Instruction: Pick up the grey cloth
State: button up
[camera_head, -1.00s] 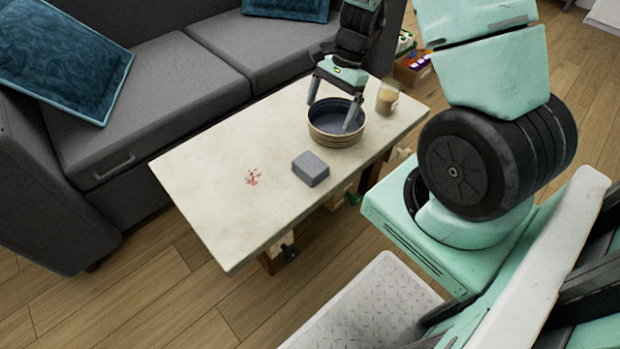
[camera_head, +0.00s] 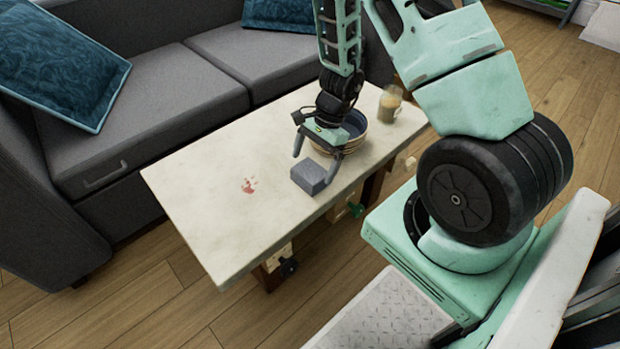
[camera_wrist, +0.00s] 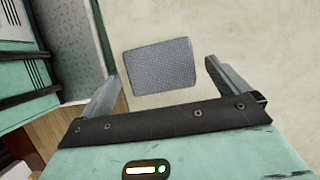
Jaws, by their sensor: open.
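The grey cloth (camera_head: 309,177) is a small folded block lying on the pale coffee table (camera_head: 215,185) near its front edge. In the wrist view the cloth (camera_wrist: 160,66) shows as a textured grey rectangle, slightly tilted, ahead of and between the two fingers. My gripper (camera_head: 317,151) is open and empty, just above and behind the cloth in the head view. In the wrist view my gripper (camera_wrist: 160,85) has its fingers wide apart, with the cloth's near edge close to the line between the tips.
A striped bowl (camera_head: 352,135) stands right behind my gripper, partly hidden by it. A glass mug (camera_head: 390,104) with a light brown drink stands at the far right of the table. A red stain (camera_head: 248,185) marks the tabletop left of the cloth. A grey sofa (camera_head: 150,110) runs behind.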

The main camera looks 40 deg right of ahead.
aim_at(311, 169)
jog(key=b+x, duration=0.1)
jog(key=x, duration=0.2)
jog(key=shift+a+f, duration=0.1)
jog(key=shift+f, duration=0.15)
jog(key=c, duration=1)
jog(key=shift+r, duration=0.1)
notch_tip(311, 169, up, 10)
jog(key=p, duration=0.4)
